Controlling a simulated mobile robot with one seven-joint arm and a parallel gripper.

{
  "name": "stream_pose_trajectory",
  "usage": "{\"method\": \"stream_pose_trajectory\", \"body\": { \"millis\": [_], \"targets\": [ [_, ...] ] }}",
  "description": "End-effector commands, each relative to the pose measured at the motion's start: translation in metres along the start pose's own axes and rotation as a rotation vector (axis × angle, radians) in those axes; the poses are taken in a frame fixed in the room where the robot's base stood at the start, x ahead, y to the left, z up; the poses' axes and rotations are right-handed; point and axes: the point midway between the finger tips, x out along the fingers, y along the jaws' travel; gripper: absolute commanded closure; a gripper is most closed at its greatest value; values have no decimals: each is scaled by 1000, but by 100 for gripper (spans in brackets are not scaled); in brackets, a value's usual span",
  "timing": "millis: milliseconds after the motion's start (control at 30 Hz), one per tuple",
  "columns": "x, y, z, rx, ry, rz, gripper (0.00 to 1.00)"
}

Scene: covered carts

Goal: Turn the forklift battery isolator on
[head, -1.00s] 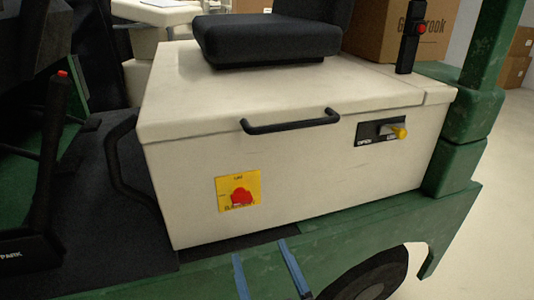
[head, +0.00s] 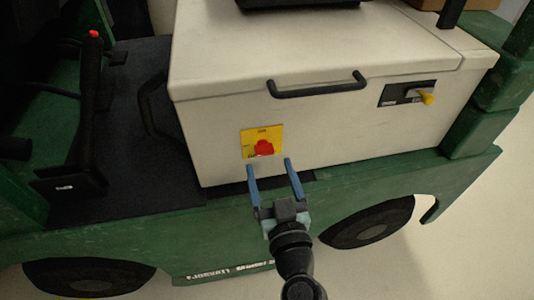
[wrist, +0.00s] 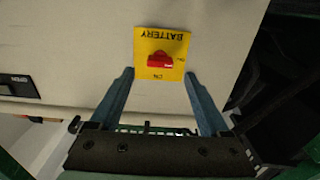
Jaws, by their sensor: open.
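The battery isolator is a red knob (head: 264,147) on a yellow plate (head: 247,136) on the white side panel of the forklift's battery box. In the wrist view the red knob (wrist: 160,61) and yellow plate (wrist: 146,42), lettered "BATTERY", appear upside down, beyond the fingertips. My gripper (head: 270,163) is open and empty, with its two blue fingers pointing toward the panel just below the plate in the head view. In the wrist view my gripper (wrist: 158,72) has one finger on each side of the plate. The fingers look apart from the knob.
A black handle (head: 318,88) sticks out from the lid above the plate. A latch with a yellow knob (head: 427,98) is at the right of the panel. The green chassis (head: 370,180) runs below. A black lever with a red tip (head: 92,60) stands at left.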

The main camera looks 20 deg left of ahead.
Motion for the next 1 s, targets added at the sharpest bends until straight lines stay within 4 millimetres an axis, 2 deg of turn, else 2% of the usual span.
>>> {"method": "stream_pose_trajectory", "body": {
  "millis": [100,233,633,667,1000],
  "targets": [
    [20,0,-2,-2,1,-1,20],
    [33,0,0,0,0,0,20],
    [40,0,0,0,0,0,20],
    [40,0,0,0,0,0,24],
    [39,0,0,0,0,1,85]
  ]
}}
